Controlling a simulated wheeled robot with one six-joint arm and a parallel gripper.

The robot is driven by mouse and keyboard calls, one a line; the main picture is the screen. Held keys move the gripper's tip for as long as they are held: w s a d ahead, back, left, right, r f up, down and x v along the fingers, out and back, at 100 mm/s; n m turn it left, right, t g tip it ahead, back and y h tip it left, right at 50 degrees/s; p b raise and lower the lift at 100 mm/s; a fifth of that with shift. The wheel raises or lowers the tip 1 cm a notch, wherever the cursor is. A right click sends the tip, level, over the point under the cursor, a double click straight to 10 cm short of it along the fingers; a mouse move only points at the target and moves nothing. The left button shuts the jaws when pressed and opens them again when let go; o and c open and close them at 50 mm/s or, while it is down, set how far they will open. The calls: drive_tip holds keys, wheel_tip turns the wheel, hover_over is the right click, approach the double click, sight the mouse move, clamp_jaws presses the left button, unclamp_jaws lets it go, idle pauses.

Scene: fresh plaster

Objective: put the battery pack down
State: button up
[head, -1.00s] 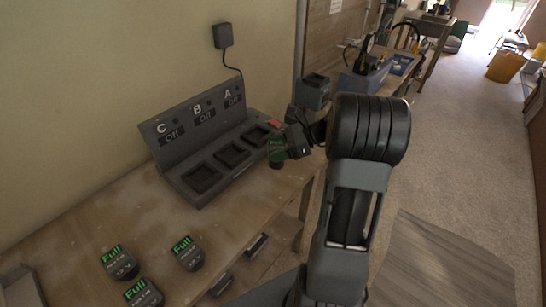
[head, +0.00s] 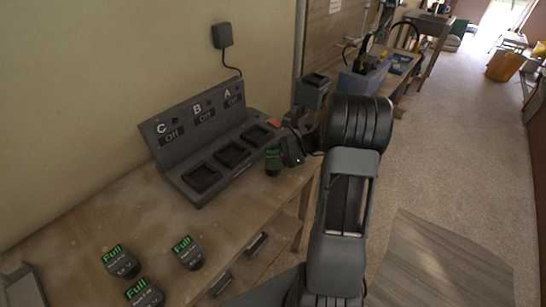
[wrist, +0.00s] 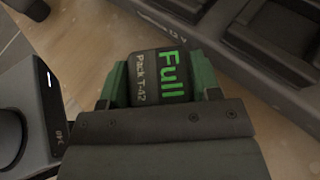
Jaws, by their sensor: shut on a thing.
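The battery pack (wrist: 160,78) is dark with green "Full" and "Pack T-42" lettering. It sits between the green jaws of my gripper (wrist: 160,85) in the wrist view. In the head view the pack (head: 273,160) is small and partly hidden by my gripper (head: 285,155), at the right front corner of the charger. The charger (head: 215,150) is dark grey with bays marked C, B and A, each reading "Off". Its bays look empty. The charger's edge (wrist: 222,48) lies just beyond the pack in the wrist view. I cannot tell whether the pack touches the bench.
Several other packs reading "Full" stand on the wooden bench (head: 90,225) at the front left, one of them here (head: 187,252). A plug adapter (head: 222,36) hangs on the wall. A dark box (head: 312,92) stands behind the charger's right end. Bare bench lies before the charger.

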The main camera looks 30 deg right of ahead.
drive_tip(key=o, duration=1.2)
drive_tip(key=shift+f, duration=0.1)
drive_tip(key=shift+d+r, duration=0.1)
drive_tip(key=shift+r, duration=0.15)
drive_tip(key=b+v, duration=0.1)
drive_tip(key=v, duration=1)
drive_tip(key=s+a+n+h, duration=0.4)
drive_tip(key=a+n, duration=0.2)
drive_tip(key=n, duration=0.1)
drive_tip(key=s+a+r+n+h, duration=0.1)
drive_tip(key=s+a+n+h, duration=0.3)
drive_tip(key=a+n, duration=0.3)
drive_tip(key=s+a+r+n+g+h, duration=0.1)
drive_tip(key=s+a+n+h, duration=0.3)
drive_tip(key=n, duration=0.4)
drive_tip(key=shift+s+a+h, duration=0.15)
drive_tip(key=shift+s+a, duration=0.1)
drive_tip(key=shift+a, duration=0.3)
drive_tip(key=shift+s+a+h, duration=0.15)
drive_tip(key=shift+s+a, duration=0.1)
drive_tip(key=shift+a, duration=0.35)
